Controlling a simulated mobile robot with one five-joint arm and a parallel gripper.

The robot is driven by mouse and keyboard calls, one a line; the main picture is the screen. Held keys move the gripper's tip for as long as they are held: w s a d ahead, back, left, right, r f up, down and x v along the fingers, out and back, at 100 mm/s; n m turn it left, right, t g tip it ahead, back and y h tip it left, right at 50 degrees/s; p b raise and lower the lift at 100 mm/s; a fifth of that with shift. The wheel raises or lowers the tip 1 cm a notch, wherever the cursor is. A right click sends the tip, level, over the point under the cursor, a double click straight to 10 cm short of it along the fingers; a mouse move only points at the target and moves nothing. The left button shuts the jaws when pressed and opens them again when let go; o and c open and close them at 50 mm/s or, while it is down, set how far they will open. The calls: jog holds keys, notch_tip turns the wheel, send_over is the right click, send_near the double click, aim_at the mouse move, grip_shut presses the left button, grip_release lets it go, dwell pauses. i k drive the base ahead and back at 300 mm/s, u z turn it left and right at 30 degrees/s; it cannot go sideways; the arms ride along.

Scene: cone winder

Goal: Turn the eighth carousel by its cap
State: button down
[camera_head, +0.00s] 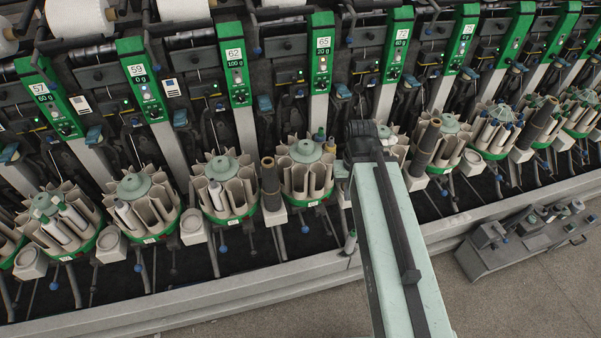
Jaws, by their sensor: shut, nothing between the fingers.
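Carousels with pale upright pockets, green base rings and grey-green caps stand in a row along the machine. One carousel (304,178) with its cap (306,151) is just left of my arm. Another carousel (227,188) with its cap (221,167) is further left. Which carousel is the eighth cannot be told. My arm reaches up from the bottom; my gripper is hidden beyond its dark end joint.
Dark tubes (271,184) stand upright between carousels, close left of my arm and also right of it (426,147). Green numbered panels (321,52) rise behind. A grey rail (250,285) runs along the front. A grey cart (525,238) stands on the floor at right.

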aim_at(303, 164)
jog(key=u, duration=2.75)
jog(key=k, duration=1.45)
jog(key=z, duration=0.5)
jog(key=i, duration=1.5)
jog(key=u, duration=0.05)
